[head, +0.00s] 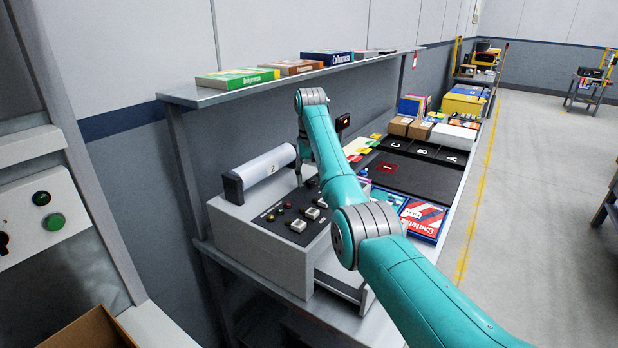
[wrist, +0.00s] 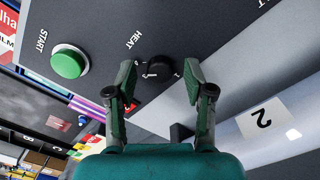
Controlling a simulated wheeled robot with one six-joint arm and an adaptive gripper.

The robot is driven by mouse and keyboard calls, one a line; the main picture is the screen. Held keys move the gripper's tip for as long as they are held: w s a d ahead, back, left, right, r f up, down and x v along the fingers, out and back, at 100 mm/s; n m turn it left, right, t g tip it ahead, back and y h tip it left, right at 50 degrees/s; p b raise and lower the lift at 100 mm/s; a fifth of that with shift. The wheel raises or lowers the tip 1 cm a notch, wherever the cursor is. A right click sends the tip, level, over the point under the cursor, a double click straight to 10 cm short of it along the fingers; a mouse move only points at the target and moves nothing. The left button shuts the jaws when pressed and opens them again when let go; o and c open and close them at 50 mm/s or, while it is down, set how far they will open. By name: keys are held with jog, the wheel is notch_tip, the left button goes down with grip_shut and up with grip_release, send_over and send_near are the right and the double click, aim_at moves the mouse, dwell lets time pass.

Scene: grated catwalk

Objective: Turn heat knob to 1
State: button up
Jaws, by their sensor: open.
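The heat knob (wrist: 159,69) is round and black, beside the word HEAT on the dark panel (wrist: 108,30) in the wrist view. Small marks surround it, but its pointer setting is too small to read surely. My gripper (wrist: 157,72) is open, with one finger on each side of the knob in this view. I cannot tell whether either finger touches it. In the head view my gripper (head: 302,172) is over the back of the control panel (head: 276,222) of the grey machine (head: 250,240). The knob cannot be clearly made out there.
A green START button (wrist: 69,62) is left of the knob in the wrist view. A pale cylinder marked 2 (head: 265,166) lies behind the panel. A shelf with boxes (head: 237,77) runs above. Books (head: 424,219) and dark mats (head: 408,172) cover the bench rightward.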

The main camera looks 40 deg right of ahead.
grip_shut()
